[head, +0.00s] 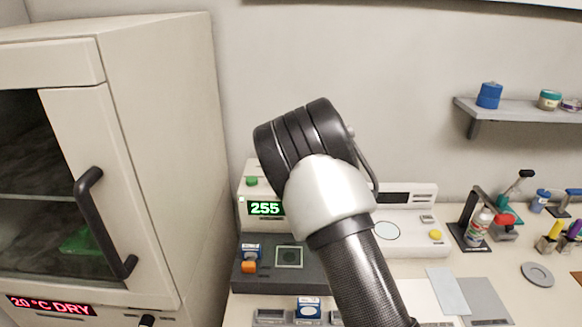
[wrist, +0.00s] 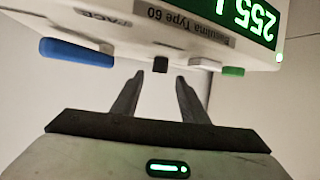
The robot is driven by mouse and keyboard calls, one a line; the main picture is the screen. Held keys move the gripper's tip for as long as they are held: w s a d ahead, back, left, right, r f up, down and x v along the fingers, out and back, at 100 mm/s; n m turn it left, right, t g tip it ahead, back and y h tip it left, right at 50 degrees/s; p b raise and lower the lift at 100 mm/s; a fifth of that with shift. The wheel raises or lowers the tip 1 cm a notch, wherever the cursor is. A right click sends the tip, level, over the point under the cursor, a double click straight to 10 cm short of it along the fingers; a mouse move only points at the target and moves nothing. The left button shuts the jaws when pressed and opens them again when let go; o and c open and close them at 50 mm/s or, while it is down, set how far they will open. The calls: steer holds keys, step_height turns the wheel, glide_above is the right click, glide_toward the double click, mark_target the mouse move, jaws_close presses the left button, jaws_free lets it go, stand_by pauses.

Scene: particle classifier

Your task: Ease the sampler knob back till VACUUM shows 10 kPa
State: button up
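A white instrument (wrist: 200,25) fills the top of the wrist view, upside down, with a label partly readable as "Type 60". Its green-lit display (wrist: 250,18) reads 255; in the head view the display (head: 265,208) also reads 255. No word VACUUM is readable. My gripper (wrist: 160,77) is open, with one fingertip either side of the black knob's line; contact cannot be told. In the head view my arm hides the gripper.
A blue bar (wrist: 76,52) and a green button (wrist: 232,71) flank the black knob. A tall cabinet (head: 160,150) stands at left in the head view. Bottles and tools crowd the bench at right. A grey shelf (head: 500,108) hangs on the wall.

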steer(key=x, duration=0.6)
steer(key=shift+w+f, duration=0.1)
steer(key=shift+w, duration=0.1)
steer(key=shift+c, duration=0.2)
steer(key=shift+p, duration=0.3)
jaws_close()
